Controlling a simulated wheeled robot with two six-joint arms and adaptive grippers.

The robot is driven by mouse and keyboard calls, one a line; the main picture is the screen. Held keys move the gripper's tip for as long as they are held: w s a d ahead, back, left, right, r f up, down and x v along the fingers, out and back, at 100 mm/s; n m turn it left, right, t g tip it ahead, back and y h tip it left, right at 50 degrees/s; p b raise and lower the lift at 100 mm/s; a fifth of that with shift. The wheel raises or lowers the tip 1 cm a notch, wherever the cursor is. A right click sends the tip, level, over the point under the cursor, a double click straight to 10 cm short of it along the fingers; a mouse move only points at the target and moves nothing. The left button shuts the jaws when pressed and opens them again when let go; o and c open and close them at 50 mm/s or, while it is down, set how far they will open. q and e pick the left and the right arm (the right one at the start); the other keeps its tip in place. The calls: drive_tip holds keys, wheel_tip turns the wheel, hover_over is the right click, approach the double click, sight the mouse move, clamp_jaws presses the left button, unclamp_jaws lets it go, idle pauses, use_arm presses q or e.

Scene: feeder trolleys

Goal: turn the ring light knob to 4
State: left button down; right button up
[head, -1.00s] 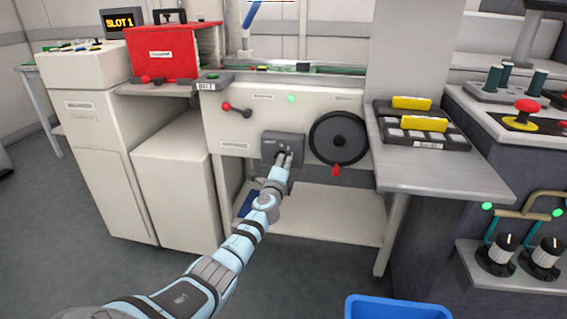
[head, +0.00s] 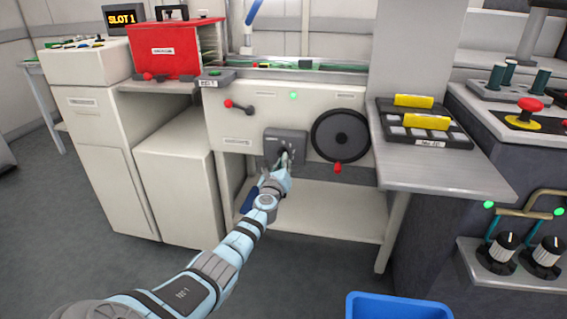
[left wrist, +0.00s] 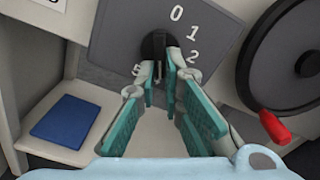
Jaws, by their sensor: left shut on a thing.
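The dark grey knob panel (head: 297,137) is on the front of the pale machine, left of the black handwheel. In the left wrist view the panel (left wrist: 115,35) shows the numbers 0, 1, 2 and 5; 3 and 4 are hidden behind the fingers. The black knob (left wrist: 155,45) is in its middle, partly covered. My left gripper (head: 284,158) is at the panel, shut on the knob, and its teal finger pads (left wrist: 160,85) show in the left wrist view. Which number the knob points to cannot be told. My right gripper is not in view.
The handwheel (head: 340,135) with a red handle is close on the right. A red-knobbed lever (head: 238,107) is above left. A metal side table (head: 430,170) juts out at right. A blue bin (head: 398,308) stands on the floor in front.

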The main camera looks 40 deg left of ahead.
use_arm(q)
drive_tip(key=shift+a+m, duration=0.1)
drive_tip(key=shift+m, duration=0.4)
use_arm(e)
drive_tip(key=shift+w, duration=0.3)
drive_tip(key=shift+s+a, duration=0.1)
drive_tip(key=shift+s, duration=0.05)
use_arm(q)
drive_tip(key=c, duration=1.7)
unclamp_jaws()
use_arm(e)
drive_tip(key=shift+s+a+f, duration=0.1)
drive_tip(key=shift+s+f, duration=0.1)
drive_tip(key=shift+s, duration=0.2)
use_arm(q)
drive_tip(key=v, duration=1.2)
drive_tip(key=shift+s, duration=0.1)
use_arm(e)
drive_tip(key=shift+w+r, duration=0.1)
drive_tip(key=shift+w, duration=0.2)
